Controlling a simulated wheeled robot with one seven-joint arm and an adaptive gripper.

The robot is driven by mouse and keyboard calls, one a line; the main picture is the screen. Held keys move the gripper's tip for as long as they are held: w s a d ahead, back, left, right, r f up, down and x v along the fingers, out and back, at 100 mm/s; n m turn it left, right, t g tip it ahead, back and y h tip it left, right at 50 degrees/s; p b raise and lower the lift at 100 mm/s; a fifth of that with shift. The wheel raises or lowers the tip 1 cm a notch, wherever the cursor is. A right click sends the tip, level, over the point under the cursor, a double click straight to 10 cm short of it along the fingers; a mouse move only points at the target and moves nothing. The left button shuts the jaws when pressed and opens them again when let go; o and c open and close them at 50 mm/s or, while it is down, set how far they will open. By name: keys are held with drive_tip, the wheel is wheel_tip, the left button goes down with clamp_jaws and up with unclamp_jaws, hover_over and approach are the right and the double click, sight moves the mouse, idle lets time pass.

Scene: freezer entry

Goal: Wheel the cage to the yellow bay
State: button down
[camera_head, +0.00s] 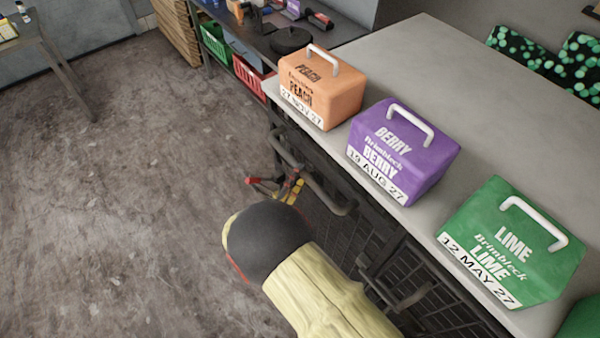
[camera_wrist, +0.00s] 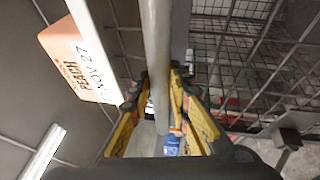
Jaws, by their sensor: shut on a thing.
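The cage (camera_head: 402,272) is dark wire mesh with a tube frame, low along the front of the grey counter in the head view. Its mesh also shows in the wrist view (camera_wrist: 245,65). My gripper (camera_head: 288,183), with red and yellow fingers, is at the cage's near side. In the wrist view my gripper (camera_wrist: 160,88) is shut on a pale upright-looking bar (camera_wrist: 156,35), the cage's handle bar, which runs between the fingers. My arm hides part of the cage. The yellow bay is not in view.
Peach (camera_head: 318,88), berry (camera_head: 402,152) and lime (camera_head: 514,243) boxes with handles stand on the grey counter (camera_head: 440,75). A shelf unit with green (camera_head: 214,42) and red (camera_head: 250,76) baskets stands beyond. The floor (camera_head: 110,200) at left is open. A table (camera_head: 45,45) stands far left.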

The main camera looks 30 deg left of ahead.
drive_tip(key=c, duration=2)
unclamp_jaws()
drive_tip(key=shift+a+r, duration=0.4)
drive_tip(key=shift+r, duration=0.05)
drive_tip(key=o, duration=0.3)
drive_tip(key=shift+d+f, duration=0.15)
drive_tip(key=shift+f, duration=0.05)
drive_tip(key=shift+o, duration=0.2)
drive_tip(key=shift+f, duration=0.1)
drive_tip(key=shift+d, duration=0.1)
